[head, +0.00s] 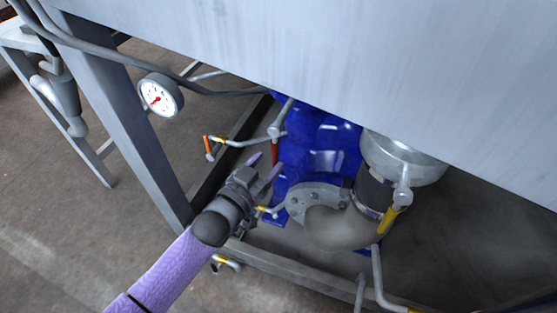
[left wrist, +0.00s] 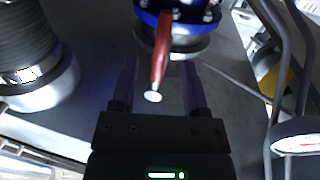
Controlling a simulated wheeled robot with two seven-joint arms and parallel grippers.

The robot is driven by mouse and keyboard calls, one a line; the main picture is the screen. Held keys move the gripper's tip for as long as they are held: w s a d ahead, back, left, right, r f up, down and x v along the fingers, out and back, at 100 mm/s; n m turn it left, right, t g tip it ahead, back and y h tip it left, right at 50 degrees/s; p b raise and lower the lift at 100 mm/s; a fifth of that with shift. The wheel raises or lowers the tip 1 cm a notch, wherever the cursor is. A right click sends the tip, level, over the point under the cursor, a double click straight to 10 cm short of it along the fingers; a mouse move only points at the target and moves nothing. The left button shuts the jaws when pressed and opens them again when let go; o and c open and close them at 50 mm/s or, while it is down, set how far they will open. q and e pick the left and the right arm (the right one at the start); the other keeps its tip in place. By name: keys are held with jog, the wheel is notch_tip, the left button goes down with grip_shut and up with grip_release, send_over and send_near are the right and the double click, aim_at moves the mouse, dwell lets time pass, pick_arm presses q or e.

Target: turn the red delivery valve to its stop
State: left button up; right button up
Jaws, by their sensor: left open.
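The red valve handle (head: 275,152) is a short lever hanging beside the blue pump body (head: 318,150) under the grey tank. In the left wrist view the red handle (left wrist: 161,48) points toward me from a blue bolted flange (left wrist: 180,18), with a pale round end. My left gripper (head: 267,164) is open, its purple fingertips close to the handle. In the left wrist view the handle's end shows between the two fingers of my left gripper (left wrist: 160,68), with room on both sides. I cannot tell how deep it lies between them. My right gripper is not in view.
A grey tank wall (head: 330,60) covers the top. A pressure gauge (head: 160,95) hangs at left near a frame leg (head: 125,120). An orange handle (head: 208,148), yellow handle (head: 389,219) and grey elbow pipe (head: 340,228) crowd the pump. Open floor lies at lower left.

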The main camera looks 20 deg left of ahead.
aim_at(273, 158)
pick_arm(q)
jog(key=x, duration=0.2)
jog(key=b+x, duration=0.1)
jog(key=shift+f, duration=0.25)
jog(key=shift+w+r, duration=0.25)
jog(key=shift+w, duration=0.15)
grip_shut()
jog(key=shift+f, duration=0.1)
dwell(0.7)
